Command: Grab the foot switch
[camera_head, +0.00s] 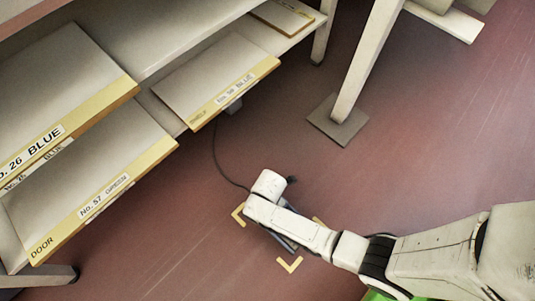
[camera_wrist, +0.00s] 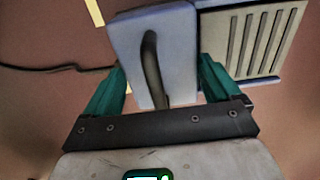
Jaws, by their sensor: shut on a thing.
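The foot switch (camera_wrist: 182,50) has a blue-grey block with a dark curved handle across it and a ribbed pale pedal plate to the right in the wrist view. My gripper (camera_wrist: 160,75) has its two teal fingers on either side of the block and is shut on it. In the head view, my arm covers most of the foot switch, and only a dark blue-grey edge (camera_head: 284,242) shows. The lower tips of the fingers are hidden.
Yellow corner marks (camera_head: 289,265) lie on the reddish floor around the foot switch. A dark cable (camera_head: 218,160) runs to it from under the shelving. Shelves with labelled boards (camera_head: 215,80) stand at left. A post with a foot plate (camera_head: 338,125) stands behind.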

